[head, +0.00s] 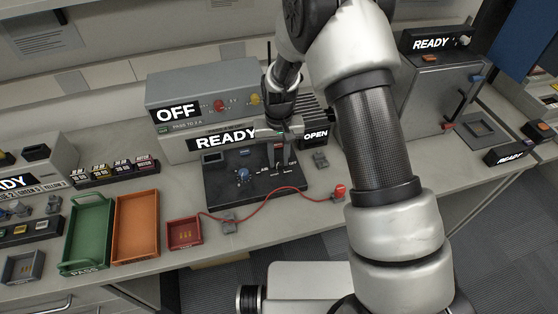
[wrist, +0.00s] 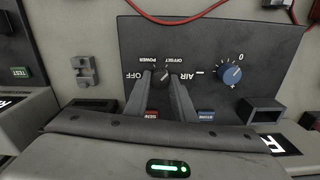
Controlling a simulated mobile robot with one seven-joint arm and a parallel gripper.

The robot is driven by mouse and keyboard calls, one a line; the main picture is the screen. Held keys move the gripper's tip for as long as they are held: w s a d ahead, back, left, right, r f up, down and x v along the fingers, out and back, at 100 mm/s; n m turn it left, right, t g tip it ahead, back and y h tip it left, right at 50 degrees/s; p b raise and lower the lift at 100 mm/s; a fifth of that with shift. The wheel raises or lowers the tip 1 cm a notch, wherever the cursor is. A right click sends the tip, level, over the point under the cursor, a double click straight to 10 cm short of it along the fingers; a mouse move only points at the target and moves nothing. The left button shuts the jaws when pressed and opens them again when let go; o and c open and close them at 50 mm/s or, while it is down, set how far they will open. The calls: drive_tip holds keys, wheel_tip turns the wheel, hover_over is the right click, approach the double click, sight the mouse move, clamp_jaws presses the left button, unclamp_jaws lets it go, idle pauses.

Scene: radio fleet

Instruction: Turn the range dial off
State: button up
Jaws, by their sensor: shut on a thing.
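The range dial (wrist: 164,73) is a small dark knob on a black panel (wrist: 140,40), which shows upside down in the wrist view. OFF is printed to its left there and AIR to its right. My gripper (wrist: 165,80) has one finger on each side of the dial and is shut on it. The fingers partly hide the dial, and I cannot tell for sure which mark it points to. In the head view my gripper (head: 278,160) is over the right part of the black panel (head: 225,193), and the dial is mostly hidden.
A blue knob (wrist: 230,73) stands beside the dial. Behind the panel is a grey unit (head: 200,95) showing OFF and READY. A red cable (head: 285,191) runs in front, near a red tray (head: 184,233). Green (head: 103,212) and orange (head: 136,228) trays stand left.

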drive_tip(key=n+b, duration=0.1)
drive_tip(key=n, duration=0.5)
drive_tip(key=shift+b, duration=0.3)
drive_tip(key=n, duration=0.6)
drive_tip(key=shift+s+a+n, duration=0.1)
drive_tip(key=shift+n, duration=0.3)
drive_tip(key=n+p, duration=0.1)
drive_tip(key=n, duration=0.2)
drive_tip(key=shift+r+n, duration=0.1)
drive_tip(key=shift+n, duration=0.2)
drive_tip(key=n+p, duration=0.1)
drive_tip(key=n, duration=0.2)
drive_tip(key=shift+n, duration=0.3)
drive_tip(key=n+p, duration=0.2)
drive_tip(key=n, duration=0.4)
drive_tip(key=shift+s, duration=0.1)
drive_tip(key=o, duration=1.1)
drive_tip(key=shift+c, duration=0.2)
